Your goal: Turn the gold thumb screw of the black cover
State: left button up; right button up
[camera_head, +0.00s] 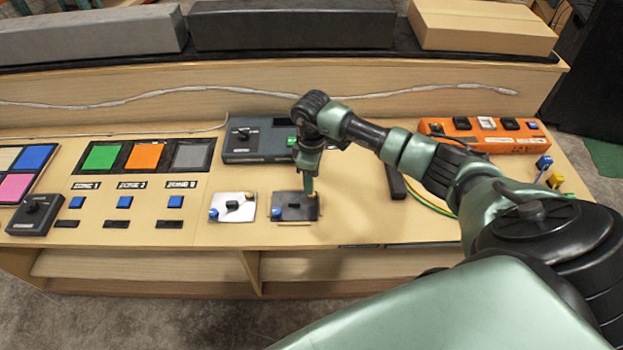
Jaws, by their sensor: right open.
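The black cover (296,213) lies flat on the tabletop, right of the middle of the console. It has a dark handle in its middle and a blue knob (278,212) at its left. A bit of gold, the thumb screw (316,208), shows at its right side, partly hidden by my gripper. My right gripper (310,191) points down over the right part of the cover, at the gold screw. I cannot tell whether its fingers touch the screw. It is open. My left gripper is not in view.
A silver cover (232,212) with a blue knob lies just left. Behind stand a dark grey box (250,150) and an orange power strip (480,140). Blue buttons and coloured panels fill the left. A black bar (396,182) lies right of my gripper. The front edge is clear.

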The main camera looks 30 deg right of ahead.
jog(key=shift+r, duration=1.75)
